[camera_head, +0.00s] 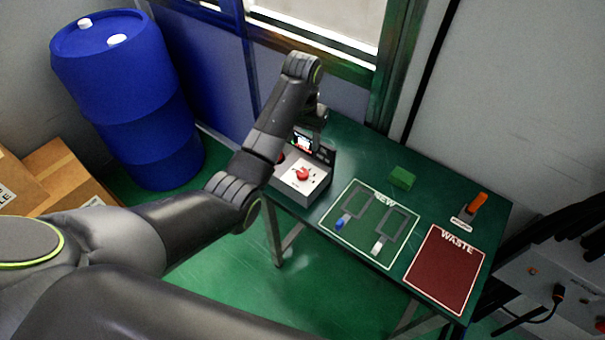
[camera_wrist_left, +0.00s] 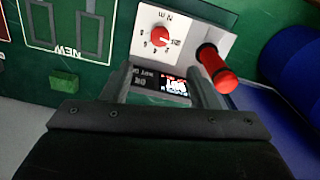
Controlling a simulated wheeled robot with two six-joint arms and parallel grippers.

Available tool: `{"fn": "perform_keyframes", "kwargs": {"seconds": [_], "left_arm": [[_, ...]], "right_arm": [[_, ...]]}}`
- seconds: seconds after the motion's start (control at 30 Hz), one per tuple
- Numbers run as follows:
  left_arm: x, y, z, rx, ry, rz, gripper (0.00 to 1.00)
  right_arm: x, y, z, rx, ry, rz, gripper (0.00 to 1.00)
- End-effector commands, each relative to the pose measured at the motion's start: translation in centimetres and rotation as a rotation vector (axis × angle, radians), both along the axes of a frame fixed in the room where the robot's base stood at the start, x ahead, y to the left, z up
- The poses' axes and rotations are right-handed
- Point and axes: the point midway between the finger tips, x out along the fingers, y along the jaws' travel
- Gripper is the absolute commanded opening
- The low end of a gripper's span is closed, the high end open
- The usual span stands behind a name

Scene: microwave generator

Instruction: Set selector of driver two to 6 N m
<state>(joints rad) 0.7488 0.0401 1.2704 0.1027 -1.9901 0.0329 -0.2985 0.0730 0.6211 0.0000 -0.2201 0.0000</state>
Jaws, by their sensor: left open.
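A light box with a red selector knob (camera_head: 302,175) stands at the table's back left corner. In the wrist view the red knob (camera_wrist_left: 160,37) sits on a pale panel (camera_wrist_left: 190,42) with numbers around it and "N m" printed near. Its pointer setting is too small to read surely. A red-handled tool (camera_wrist_left: 215,66) stands at the panel's side. A lit display (camera_wrist_left: 160,84) shows between the fingers, its digits unclear. My left gripper (camera_head: 317,118) is open and empty, above the display end of the box; its fingers (camera_wrist_left: 163,72) are apart from the knob. My right gripper is out of view.
The green table holds a NEW area (camera_head: 366,262) with blue and white small pieces, a green block (camera_head: 402,178), an orange-handled item (camera_head: 478,203) and a red WASTE area (camera_head: 437,283). A blue barrel (camera_head: 125,95) and cardboard boxes (camera_head: 62,172) stand left.

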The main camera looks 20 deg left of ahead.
Motion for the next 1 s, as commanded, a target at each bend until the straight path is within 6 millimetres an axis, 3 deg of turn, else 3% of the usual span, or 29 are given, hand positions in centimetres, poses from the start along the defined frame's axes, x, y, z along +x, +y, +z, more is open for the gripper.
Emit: {"fn": "perform_keyframes", "kwargs": {"seconds": [0.03, 0.07, 0.13, 0.5, 0.73, 1.0], "left_arm": [[-0.2, 0.0, -1.9, 0.0, 0.008, 0.001, 0.54], [-0.2, 0.0, -2.5, 0.0, 0.006, 0.0, 0.54], [-0.2, 0.0, -3.4, -0.001, 0.009, 0.0, 0.54], [-0.2, 0.0, -10.8, 0.001, 0.007, 0.0, 0.54], [-0.1, 0.0, -12.9, 0.001, 0.004, 0.0, 0.54], [-0.1, 0.0, -13.3, 0.0, 0.002, 0.0, 0.54]], "right_arm": [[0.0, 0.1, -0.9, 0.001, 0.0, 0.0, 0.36], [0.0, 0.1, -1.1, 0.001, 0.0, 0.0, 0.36], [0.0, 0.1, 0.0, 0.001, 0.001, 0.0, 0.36], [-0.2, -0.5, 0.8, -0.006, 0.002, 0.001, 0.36], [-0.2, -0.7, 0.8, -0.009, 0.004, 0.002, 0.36], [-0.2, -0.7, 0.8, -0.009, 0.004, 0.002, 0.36]]}}
